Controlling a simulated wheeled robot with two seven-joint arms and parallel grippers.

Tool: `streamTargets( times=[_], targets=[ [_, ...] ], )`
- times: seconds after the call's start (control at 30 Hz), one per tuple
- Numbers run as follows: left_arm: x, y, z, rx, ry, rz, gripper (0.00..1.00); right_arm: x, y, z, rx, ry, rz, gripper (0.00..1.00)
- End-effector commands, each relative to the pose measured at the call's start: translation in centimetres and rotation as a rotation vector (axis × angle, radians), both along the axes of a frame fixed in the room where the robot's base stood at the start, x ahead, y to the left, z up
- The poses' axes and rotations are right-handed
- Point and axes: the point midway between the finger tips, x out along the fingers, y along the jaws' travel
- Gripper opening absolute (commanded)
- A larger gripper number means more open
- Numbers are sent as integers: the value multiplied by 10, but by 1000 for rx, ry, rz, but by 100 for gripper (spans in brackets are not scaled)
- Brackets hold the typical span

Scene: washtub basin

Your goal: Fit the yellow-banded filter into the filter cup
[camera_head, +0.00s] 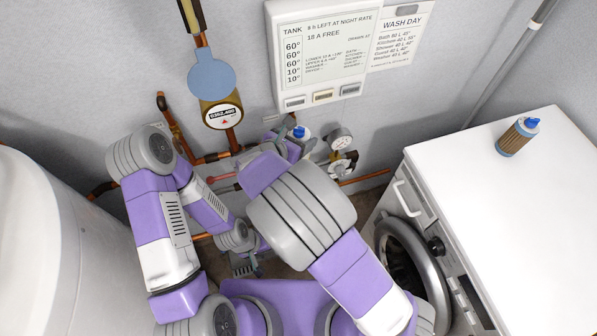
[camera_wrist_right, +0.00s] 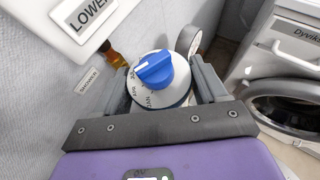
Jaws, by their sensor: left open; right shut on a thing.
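My right gripper (camera_wrist_right: 163,86) is shut on a round white piece with a blue knob (camera_wrist_right: 154,69). The blue knob also shows in the head view (camera_head: 300,131), at the wall pipes; the piece's lower part is hidden. I cannot tell whether this piece is the filter cup's head. My left gripper (camera_head: 243,266) is open and low, left of my right arm, with nothing seen in it.
A white control box (camera_head: 325,50) hangs above the pipes. A meter (camera_head: 221,116) on a copper pipe is left of my right gripper, and a round gauge (camera_head: 340,139) right of it. A white tank (camera_head: 40,240) fills the left. The washing machine's top (camera_head: 500,200) is mostly clear.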

Motion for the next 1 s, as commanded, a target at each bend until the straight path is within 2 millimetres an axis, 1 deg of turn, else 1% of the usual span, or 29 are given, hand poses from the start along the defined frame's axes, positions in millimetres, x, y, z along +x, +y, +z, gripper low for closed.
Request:
streamTargets(
  times=[0.03, 0.2, 0.3, 0.4, 0.5, 0.67, 0.9, 1.0],
  targets=[
    [0, 0, -8, 0, 0, 0, 56, 0, 0, -18, -6, 0, 2, 26],
    [0, 0, -23, 0, 0, 0, 56, 0, 0, -63, -6, 0, 2, 26],
    [0, 0, -31, 0, 0, 0, 56, 0, -1, -87, -5, 0, 1, 26],
    [0, 0, -37, 0, 0, 0, 56, 1, -1, -106, -4, -1, 1, 26],
    [0, 0, -40, 0, 0, 0, 56, 1, 0, -116, -2, -1, 0, 26],
    [0, 0, -42, 0, 0, 0, 56, 1, 0, -124, 0, -2, 0, 26],
    [0, 0, -55, 0, 0, 0, 56, 1, 0, -158, -2, -1, 2, 26],
    [0, 0, -55, 0, 0, 0, 56, 1, 0, -162, -1, -3, 0, 26]
  ],
)
